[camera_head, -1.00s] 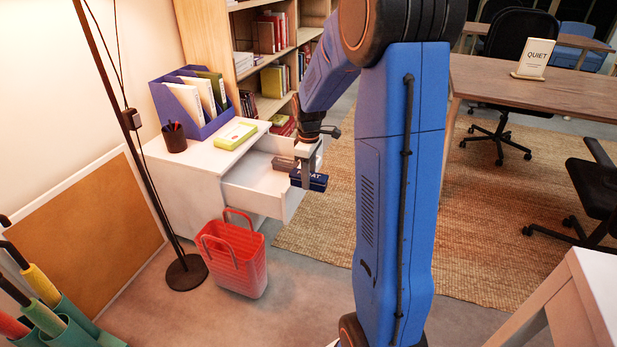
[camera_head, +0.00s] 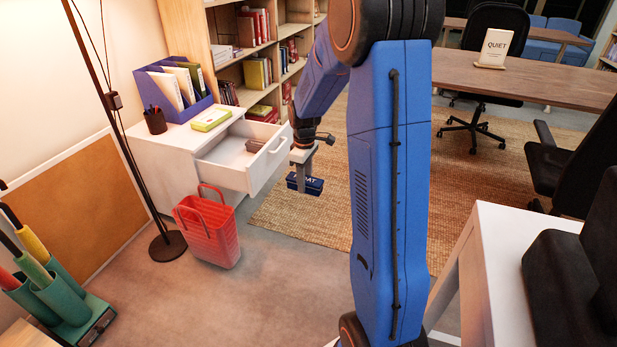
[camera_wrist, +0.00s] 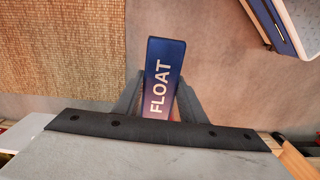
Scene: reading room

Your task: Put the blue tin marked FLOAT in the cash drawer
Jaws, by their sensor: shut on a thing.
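The blue tin marked FLOAT (camera_head: 311,186) is held between the fingers of my gripper (camera_head: 303,181), in the air. In the wrist view the tin (camera_wrist: 163,75) sits between both fingers with its lettered face toward the camera. The cash drawer (camera_head: 262,178) is pulled out of the white cabinet and open at the top. The tin hangs to the right of the drawer front in the head view, outside the drawer. A small grey-brown item (camera_head: 255,146) lies in the drawer's right part; the rest of the visible floor looks bare.
A red basket (camera_head: 208,232) stands on the floor below the drawer. A floor lamp (camera_head: 168,246) stands left of it. On the cabinet are a blue file holder (camera_head: 168,84), a pen cup (camera_head: 155,121) and a green-yellow box (camera_head: 211,120). A white table (camera_head: 487,270) stands at right.

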